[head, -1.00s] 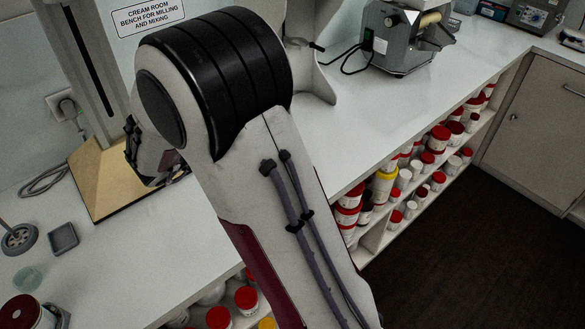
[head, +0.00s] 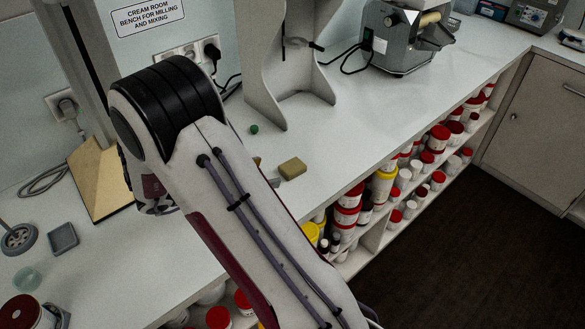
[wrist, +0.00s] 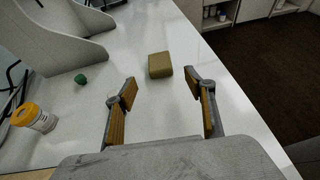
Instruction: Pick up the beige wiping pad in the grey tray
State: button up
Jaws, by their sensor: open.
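A beige block that looks like the wiping pad (head: 292,169) lies on the bare white bench, right of my arm in the head view. It also shows in the wrist view (wrist: 160,65), just beyond the gap between my fingertips. My gripper (wrist: 160,87) is open and empty, with tan finger pads, apart from the block. A small grey tray (head: 63,238) sits on the bench at the left and looks empty.
A small green object (wrist: 80,79) and an orange-lidded jar (wrist: 33,118) stand left of my gripper. A grey stand (head: 265,95) rises behind the block. A mill (head: 405,45) is farther back. The bench edge drops to shelves of jars at the right.

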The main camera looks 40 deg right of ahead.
aim_at(285, 170)
jog(key=shift+x, duration=1.3)
jog(key=shift+x, duration=2.6)
jog(key=shift+f, duration=0.2)
jog(key=shift+a, duration=0.1)
jog(key=c, duration=0.9)
